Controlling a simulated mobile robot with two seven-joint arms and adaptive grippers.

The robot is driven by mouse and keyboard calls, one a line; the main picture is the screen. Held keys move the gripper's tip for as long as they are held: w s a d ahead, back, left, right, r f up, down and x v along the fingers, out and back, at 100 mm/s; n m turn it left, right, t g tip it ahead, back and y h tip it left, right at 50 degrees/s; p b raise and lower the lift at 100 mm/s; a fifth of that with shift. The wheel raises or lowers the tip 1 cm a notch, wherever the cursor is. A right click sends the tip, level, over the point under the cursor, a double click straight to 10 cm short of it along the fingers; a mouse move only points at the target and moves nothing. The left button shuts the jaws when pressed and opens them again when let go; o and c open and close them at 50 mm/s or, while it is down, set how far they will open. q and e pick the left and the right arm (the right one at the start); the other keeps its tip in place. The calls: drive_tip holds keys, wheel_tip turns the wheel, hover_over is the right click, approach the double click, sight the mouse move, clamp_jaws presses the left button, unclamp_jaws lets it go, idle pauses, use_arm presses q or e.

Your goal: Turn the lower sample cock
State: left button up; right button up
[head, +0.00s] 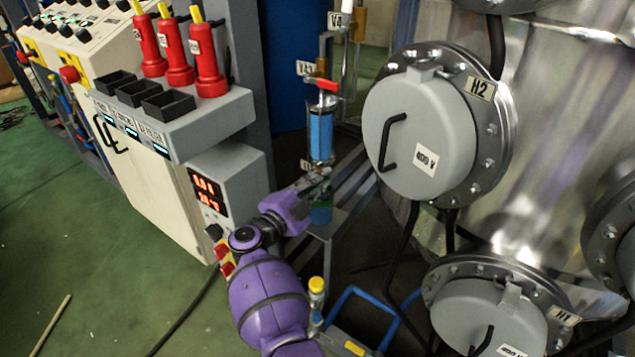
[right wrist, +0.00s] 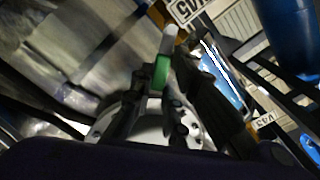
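The lower sample cock shows as a green handle (right wrist: 161,72) with a pale tip in the right wrist view. In the head view my right gripper (head: 320,180) is at the lower end of the blue sample vessel (head: 320,135) and hides most of this cock. In the right wrist view the dark fingers of my right gripper (right wrist: 162,78) lie close along both sides of the green handle and appear shut on it. The upper cock has a red handle (head: 327,85) above the vessel. My left gripper is not in view.
Grey flanged covers, H2 (head: 420,135) and H1 (head: 485,310), project from the metal tank to the right. A control box with red digits (head: 208,190) stands left of my right arm. A yellow-capped bottle (head: 316,290) stands low beside my arm. Green floor is open at left.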

drive_tip(key=o, duration=0.4)
drive_tip(key=shift+c, duration=0.2)
wheel_tip(320, 180, up, 10)
idle(0.4)
